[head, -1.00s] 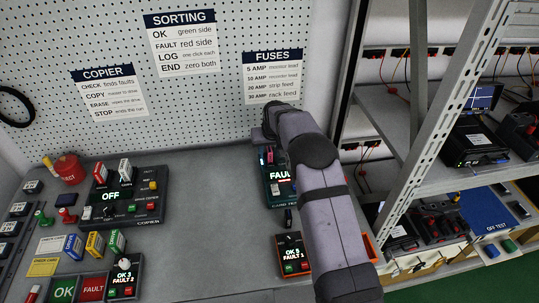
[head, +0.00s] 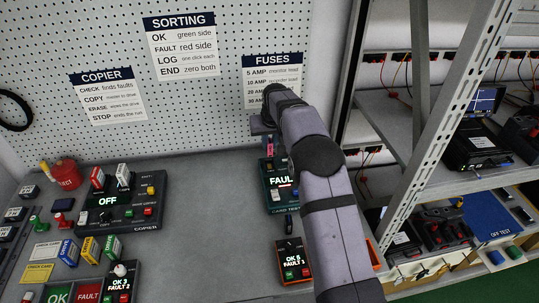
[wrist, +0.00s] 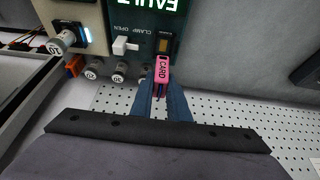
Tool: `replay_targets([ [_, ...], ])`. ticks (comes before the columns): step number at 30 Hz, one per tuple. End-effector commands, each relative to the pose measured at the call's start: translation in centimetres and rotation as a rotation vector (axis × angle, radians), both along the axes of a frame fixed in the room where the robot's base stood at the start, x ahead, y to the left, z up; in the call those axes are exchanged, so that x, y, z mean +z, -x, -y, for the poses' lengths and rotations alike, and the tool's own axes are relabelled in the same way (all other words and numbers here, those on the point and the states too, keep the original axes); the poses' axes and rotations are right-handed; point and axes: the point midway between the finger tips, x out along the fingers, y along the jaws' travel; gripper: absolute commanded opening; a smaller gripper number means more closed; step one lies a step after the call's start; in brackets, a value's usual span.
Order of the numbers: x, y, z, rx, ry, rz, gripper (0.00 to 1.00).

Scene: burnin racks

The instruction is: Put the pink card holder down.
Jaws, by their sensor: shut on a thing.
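The pink card holder (wrist: 162,72), marked CARD, is held between the blue fingers of my gripper (wrist: 164,92) in the wrist view. In the head view the card holder (head: 270,147) shows just above the back of the dark green card tester (head: 278,195), partly covered by my arm. My gripper is shut on it. In the wrist view the tester (wrist: 146,22) has a lit FAULT-like display, a white lever by the words CLAMP OPEN, and a slot with a brownish insert near the holder. The holder looks apart from the tester, but the exact gap is unclear.
A small orange-edged box (head: 293,262) stands in front of the tester. The copier (head: 135,215) is to the left, with bare bench (head: 210,210) between. A metal shelf post (head: 430,130) rises at right.

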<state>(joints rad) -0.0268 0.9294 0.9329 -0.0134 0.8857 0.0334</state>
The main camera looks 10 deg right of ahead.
Motion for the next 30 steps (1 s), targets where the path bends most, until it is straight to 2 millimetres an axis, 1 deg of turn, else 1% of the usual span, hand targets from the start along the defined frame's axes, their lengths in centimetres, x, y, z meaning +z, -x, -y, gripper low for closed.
replay_targets([
  [1, 0.8, -0.1, 0.0, 0.0, 0.0, 0.005, 0.0],
  [6, 2.9, 0.0, 0.0, 0.0, 0.0, 0.001, 0.0],
  [12, 4.0, 0.0, 0.0, 0.0, 0.0, 0.0, 0.0],
  [18, 4.1, 0.1, 0.1, 0.001, -0.001, -0.001, 0.0],
  [23, 3.9, 0.6, 0.6, 0.011, 0.0, -0.002, 0.0],
  [26, 3.6, 1.2, 1.3, 0.023, 0.0, -0.002, 0.0],
  [30, 3.1, 2.8, 2.8, 0.048, 0.0, -0.003, 0.0],
])
